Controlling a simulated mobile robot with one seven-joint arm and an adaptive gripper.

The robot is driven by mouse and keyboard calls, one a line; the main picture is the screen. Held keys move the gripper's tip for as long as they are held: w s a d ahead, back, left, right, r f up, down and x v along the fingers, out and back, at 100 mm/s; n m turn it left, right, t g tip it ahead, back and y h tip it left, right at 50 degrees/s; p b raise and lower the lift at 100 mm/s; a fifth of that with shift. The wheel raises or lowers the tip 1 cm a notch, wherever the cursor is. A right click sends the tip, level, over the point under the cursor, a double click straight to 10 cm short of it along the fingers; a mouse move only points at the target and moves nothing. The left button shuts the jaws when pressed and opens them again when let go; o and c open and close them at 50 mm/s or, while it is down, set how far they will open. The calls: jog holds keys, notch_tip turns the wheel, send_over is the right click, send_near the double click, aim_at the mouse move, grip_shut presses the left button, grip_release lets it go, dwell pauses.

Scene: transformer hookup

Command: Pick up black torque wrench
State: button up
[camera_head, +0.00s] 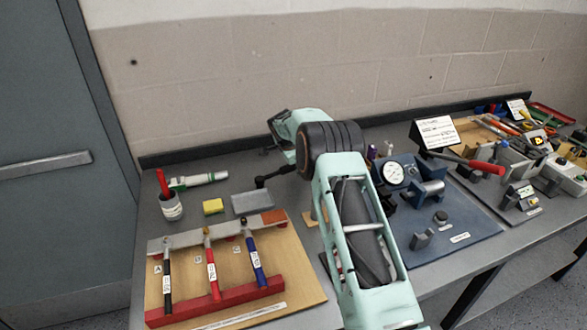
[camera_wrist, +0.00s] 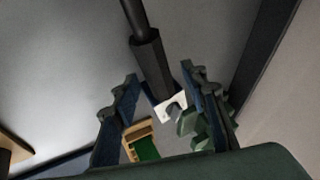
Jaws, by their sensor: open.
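The black torque wrench (camera_head: 167,282) lies on a wooden board at the left, in the leftmost slot by label A. Its head end rests on a grey bar and its handle end on a red rail. A red wrench (camera_head: 212,272) and a blue wrench (camera_head: 255,262) lie beside it. My gripper (camera_wrist: 158,75) is open in the wrist view. A dark rod (camera_wrist: 150,55) shows between its fingers; I cannot tell what it is or whether it touches them. My arm hides most of the gripper in the head view, away from the black wrench.
A yellow block (camera_head: 213,206), a grey box (camera_head: 252,202) and a cup (camera_head: 171,207) stand behind the wooden board (camera_head: 308,290). A blue plate (camera_head: 465,250) with a gauge lies to the right. A wall runs along the table's back.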

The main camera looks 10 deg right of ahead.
grip_shut()
jog(key=shift+r, duration=0.1)
jog(key=shift+r, duration=0.15)
jog(key=shift+w+r, duration=0.1)
jog(key=shift+r, duration=0.1)
notch_tip(320, 180, up, 2)
jog(key=shift+r+b, duration=0.1)
jog(key=shift+b, duration=0.25)
jog(key=s+d+r+b, duration=0.1)
jog(key=s+r+b, duration=0.1)
jog(key=s+r, duration=0.3)
jog(key=s+d+r+b, duration=0.2)
jog(key=s+r, duration=0.3)
jog(key=s, duration=0.3)
jog(key=shift+s+d+b, duration=0.3)
jog(key=shift+s, duration=0.05)
